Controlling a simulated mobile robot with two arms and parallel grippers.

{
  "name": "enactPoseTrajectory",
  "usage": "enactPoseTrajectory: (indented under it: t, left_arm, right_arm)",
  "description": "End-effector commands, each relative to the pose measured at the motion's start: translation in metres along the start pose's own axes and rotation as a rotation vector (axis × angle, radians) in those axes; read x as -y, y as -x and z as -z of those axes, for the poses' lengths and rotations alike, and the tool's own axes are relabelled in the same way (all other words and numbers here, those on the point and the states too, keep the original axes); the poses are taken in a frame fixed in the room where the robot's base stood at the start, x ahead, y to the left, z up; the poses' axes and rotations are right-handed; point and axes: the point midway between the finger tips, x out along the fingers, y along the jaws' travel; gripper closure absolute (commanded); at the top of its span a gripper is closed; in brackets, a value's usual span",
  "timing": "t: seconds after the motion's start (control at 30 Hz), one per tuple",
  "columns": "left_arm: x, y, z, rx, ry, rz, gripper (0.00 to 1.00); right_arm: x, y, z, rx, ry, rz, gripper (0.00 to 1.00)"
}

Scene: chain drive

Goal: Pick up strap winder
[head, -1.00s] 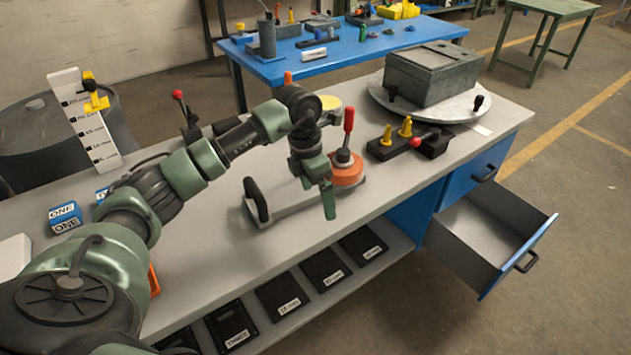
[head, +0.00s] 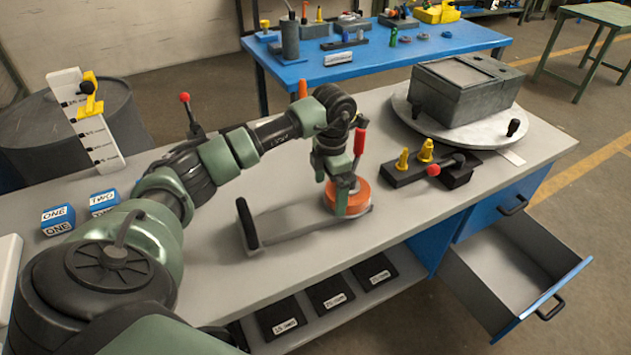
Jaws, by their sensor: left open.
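What looks like the strap winder lies on the grey bench: an orange drum (head: 361,200) with an upright red crank handle (head: 360,140). A flat grey plate (head: 293,221) runs left from it to a black upright grip (head: 247,224). My left gripper (head: 341,205) points down at the drum and hides part of its front and top. It is open, with nothing seen held; whether a finger touches the drum is unclear. My right gripper is not in view.
A black block with yellow pegs (head: 425,152) and a red-knobbed lever stands right of the winder. Behind it, a grey box (head: 465,92) sits on a round plate. Blue ONE and TWO blocks (head: 58,218) are left. An open drawer (head: 515,270) juts out front right.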

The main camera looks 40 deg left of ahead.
Motion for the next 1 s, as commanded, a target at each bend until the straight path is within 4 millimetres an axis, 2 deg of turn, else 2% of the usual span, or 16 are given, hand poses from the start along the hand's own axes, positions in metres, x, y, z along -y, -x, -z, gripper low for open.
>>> enactPoseTrajectory:
  t: [0.1,0.3,0.57,0.67,0.93,1.0]
  left_arm:
    - [0.001,-0.018,0.001,-0.003,0.0,0.003,0.0]
    - [0.001,-0.043,0.0,-0.001,0.0,0.002,0.0]
    - [0.001,-0.046,0.0,0.001,-0.001,0.0,0.0]
    - [0.001,-0.046,0.0,0.001,-0.001,0.0,0.25]
    - [0.001,-0.046,-0.001,0.002,-0.001,0.0,1.0]
    - [0.0,-0.043,-0.002,0.007,0.0,-0.002,1.0]
  right_arm:
    - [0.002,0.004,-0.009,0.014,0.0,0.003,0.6]
    - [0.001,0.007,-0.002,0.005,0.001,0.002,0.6]
    - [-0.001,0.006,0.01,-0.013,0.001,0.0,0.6]
    - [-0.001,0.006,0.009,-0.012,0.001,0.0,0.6]
    - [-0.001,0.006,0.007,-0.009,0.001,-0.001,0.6]
    - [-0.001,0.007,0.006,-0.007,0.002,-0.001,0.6]
